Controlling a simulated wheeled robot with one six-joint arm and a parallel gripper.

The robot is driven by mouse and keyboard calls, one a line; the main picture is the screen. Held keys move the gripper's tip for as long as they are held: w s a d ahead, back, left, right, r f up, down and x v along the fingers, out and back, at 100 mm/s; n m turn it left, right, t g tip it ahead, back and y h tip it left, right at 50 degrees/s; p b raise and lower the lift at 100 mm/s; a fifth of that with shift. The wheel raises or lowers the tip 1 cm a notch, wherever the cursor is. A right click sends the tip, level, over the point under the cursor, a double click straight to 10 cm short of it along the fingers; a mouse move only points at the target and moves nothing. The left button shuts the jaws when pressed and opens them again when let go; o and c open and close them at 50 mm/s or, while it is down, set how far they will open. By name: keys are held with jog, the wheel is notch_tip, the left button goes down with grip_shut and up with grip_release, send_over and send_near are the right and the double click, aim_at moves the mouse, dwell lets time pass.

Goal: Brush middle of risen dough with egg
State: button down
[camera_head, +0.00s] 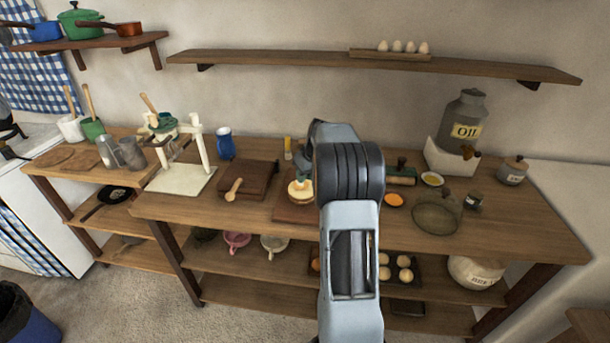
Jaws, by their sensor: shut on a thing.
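A pale golden, round-topped piece that looks like the risen dough (300,191) sits on a brown board (297,213) in the middle of the table, just left of my arm. Part of it and of the board is hidden behind the arm. I cannot make out a brush.
A dark board with a wooden tool (233,190), a white stand (199,152) and a blue mug (225,143) are to the left. A shelf (300,59) hangs above.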

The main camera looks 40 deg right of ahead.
jog(key=shift+w+d+r+p, duration=0.15)
jog(key=shift+w+d+p, duration=0.3)
jog(key=shift+p, duration=0.15)
jog(key=shift+w+d+p, duration=0.5)
jog(key=shift+w+d, duration=0.2)
jog(key=shift+s+a+f+b, duration=0.25)
jog(key=shift+s+a+b, duration=0.15)
jog(key=shift+b, duration=0.3)
jog(key=shift+s+a+b, duration=0.7)
jog(key=shift+s+a, duration=0.05)
jog(key=shift+s, duration=0.05)
jog(key=shift+w+d+r+p, duration=0.15)
jog(key=shift+w+r+p, duration=0.05)
jog(key=shift+p, duration=0.1)
jog(key=shift+w+d+f+p, duration=0.1)
jog(key=shift+w+d+p, duration=0.75)
jog(key=shift+w+d, duration=0.15)
